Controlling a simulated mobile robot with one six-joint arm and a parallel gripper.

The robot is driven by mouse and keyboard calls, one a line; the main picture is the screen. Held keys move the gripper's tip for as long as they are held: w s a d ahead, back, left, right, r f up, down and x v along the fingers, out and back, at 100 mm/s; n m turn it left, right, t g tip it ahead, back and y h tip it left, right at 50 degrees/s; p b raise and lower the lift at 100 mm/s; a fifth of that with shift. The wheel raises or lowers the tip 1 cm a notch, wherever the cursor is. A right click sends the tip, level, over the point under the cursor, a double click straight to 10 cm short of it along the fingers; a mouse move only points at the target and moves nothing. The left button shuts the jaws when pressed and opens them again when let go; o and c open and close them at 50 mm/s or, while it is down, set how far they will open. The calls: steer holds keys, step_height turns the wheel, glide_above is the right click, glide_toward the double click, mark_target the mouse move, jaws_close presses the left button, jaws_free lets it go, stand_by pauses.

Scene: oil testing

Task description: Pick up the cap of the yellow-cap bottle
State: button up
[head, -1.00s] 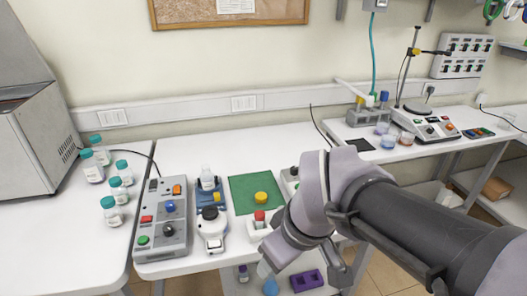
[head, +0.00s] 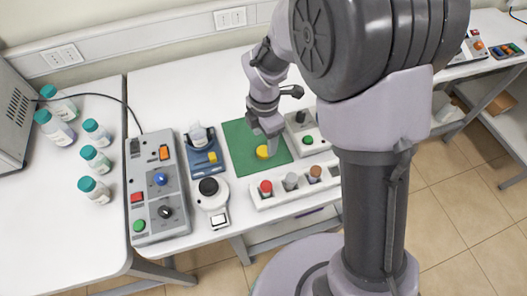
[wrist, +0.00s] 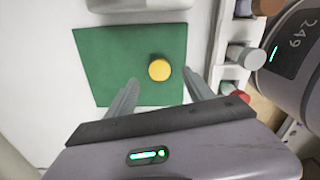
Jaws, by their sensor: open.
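The yellow cap (head: 264,152) lies on the green mat (head: 237,137) in the middle of the table, with no bottle under it that I can see. The cap also shows in the wrist view (wrist: 159,70), on the mat's right half. My gripper (head: 271,143) is above the mat, close to the cap, pointing down. In the wrist view my gripper (wrist: 161,85) is open and empty, its fingers on either side of the cap's line, with the cap just beyond the tips. A small clear bottle (head: 197,136) stands on the blue device left of the mat.
A white rack (head: 282,198) with red, grey and brown capped tubes stands in front of the mat. A grey control box (head: 157,190) and a white round instrument (head: 209,192) are to the left. A button box (head: 308,134) sits right of the mat. Teal-capped bottles (head: 93,157) stand far left.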

mark_target(264, 150)
step_height(264, 150, down, 6)
steer(key=shift+w+r+b, duration=0.1)
steer(key=shift+r+b, duration=0.05)
steer(key=shift+b, duration=1.1)
steer(key=shift+r, duration=0.15)
steer(key=shift+c, duration=0.8)
jaws_close()
steer(key=shift+r, duration=0.1)
